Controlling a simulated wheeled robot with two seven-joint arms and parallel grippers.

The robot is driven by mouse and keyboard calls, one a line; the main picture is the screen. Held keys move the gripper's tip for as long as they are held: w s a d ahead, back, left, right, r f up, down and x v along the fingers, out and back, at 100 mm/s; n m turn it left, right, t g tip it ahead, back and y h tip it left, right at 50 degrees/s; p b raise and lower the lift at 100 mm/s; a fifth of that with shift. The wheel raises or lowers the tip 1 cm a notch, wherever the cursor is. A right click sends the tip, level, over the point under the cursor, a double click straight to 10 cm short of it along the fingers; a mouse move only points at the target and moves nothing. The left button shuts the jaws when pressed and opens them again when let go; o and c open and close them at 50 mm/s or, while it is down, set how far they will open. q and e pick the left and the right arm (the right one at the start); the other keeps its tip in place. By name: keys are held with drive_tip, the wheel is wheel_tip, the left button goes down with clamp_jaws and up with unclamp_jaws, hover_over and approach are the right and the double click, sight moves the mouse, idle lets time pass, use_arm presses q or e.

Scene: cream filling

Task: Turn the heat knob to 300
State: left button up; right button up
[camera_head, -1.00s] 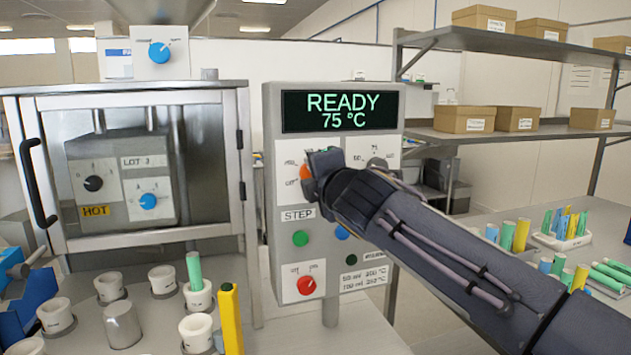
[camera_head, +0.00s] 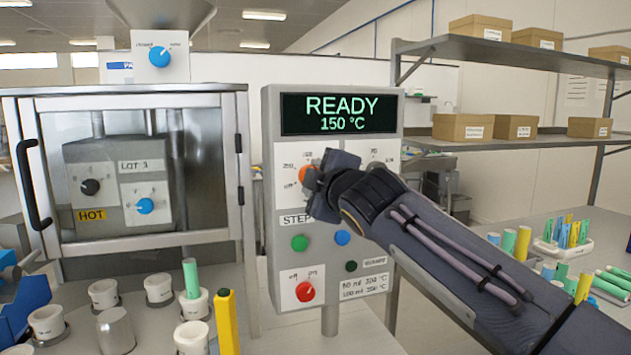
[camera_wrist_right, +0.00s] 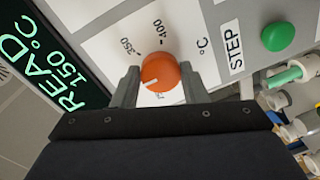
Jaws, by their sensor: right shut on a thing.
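The orange heat knob (camera_head: 306,174) is on the upper left of the grey control panel (camera_head: 270,240), partly hidden behind my right gripper (camera_head: 325,185) in the head view. In the right wrist view the knob (camera_wrist_right: 160,74) sits between the two fingers of my right gripper (camera_wrist_right: 158,82), which are shut on its sides. The dial marks 350, 400 and °C are readable there; others are hidden. The display (camera_head: 338,113) reads READY 150 °C. My left gripper is not in view.
A glass-doored cabinet (camera_head: 240,200) stands left of the panel. White cups (camera_head: 103,293), a green tube (camera_head: 191,278) and a yellow tube (camera_head: 228,320) stand in front of it.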

drive_tip(key=shift+f, duration=0.1)
drive_tip(key=o, duration=1)
drive_tip(key=shift+c, duration=0.2)
drive_tip(key=b+v, duration=0.2)
drive_tip(key=v, duration=0.6)
drive_tip(key=shift+w, duration=0.1)
